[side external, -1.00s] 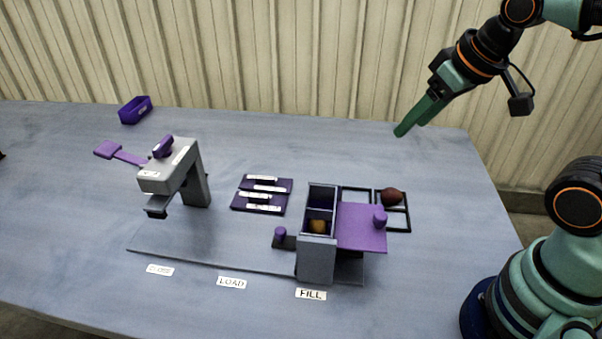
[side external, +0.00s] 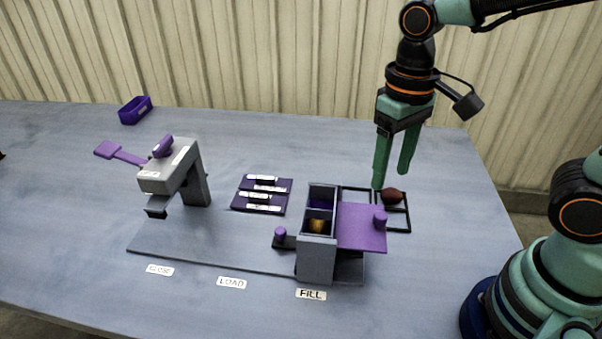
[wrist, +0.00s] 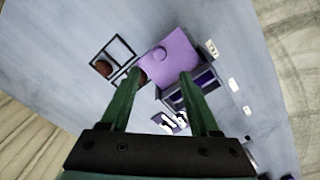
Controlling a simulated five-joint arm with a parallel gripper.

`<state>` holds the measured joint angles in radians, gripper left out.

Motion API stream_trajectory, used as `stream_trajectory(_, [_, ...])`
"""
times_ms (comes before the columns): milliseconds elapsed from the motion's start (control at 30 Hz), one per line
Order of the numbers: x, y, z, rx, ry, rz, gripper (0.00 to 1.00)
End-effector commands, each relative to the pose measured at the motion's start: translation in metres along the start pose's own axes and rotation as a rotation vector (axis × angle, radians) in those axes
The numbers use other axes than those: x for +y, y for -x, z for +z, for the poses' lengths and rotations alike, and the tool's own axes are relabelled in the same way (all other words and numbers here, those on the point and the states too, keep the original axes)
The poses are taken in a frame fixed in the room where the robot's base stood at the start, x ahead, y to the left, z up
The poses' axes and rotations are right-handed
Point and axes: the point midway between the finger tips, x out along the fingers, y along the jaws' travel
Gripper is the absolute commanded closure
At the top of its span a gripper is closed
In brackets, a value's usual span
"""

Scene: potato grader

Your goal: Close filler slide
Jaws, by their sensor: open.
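The filler is a grey upright box (side external: 317,262) with an open top split into compartments. A yellowish potato (side external: 318,226) sits in the front compartment. The purple filler slide (side external: 360,228) is a flat plate sticking out to the right of the box, with a round knob (side external: 380,216) at its right end. In the wrist view the slide (wrist: 172,62) shows beyond and between my fingers. My gripper (side external: 393,180) is open and empty, pointing down above and behind the slide, apart from it. In the wrist view its green fingers (wrist: 156,80) are spread.
A dark red potato (side external: 392,196) lies in a black frame (side external: 408,222) behind the slide, near my fingers. A grey press-like stand (side external: 195,185) with a purple lever, dark purple trays (side external: 262,193) and a purple bin (side external: 135,110) stand to the left.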

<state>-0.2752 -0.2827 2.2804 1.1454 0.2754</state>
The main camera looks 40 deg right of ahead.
Motion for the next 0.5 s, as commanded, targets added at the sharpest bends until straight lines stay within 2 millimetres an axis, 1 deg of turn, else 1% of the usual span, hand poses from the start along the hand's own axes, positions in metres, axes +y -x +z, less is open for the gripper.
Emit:
stream_trajectory(33, [0.000,-0.010,0.001,-0.006,0.000,0.002,0.38])
stream_trajectory(100, [0.001,-0.025,0.002,-0.008,0.000,0.002,0.38])
stream_trajectory(300, [0.001,-0.062,0.001,-0.007,0.000,0.002,0.38])
stream_trajectory(400, [0.001,-0.077,0.001,-0.005,0.000,0.001,0.38])
stream_trajectory(500, [0.000,-0.087,0.000,-0.002,0.000,0.001,0.38])
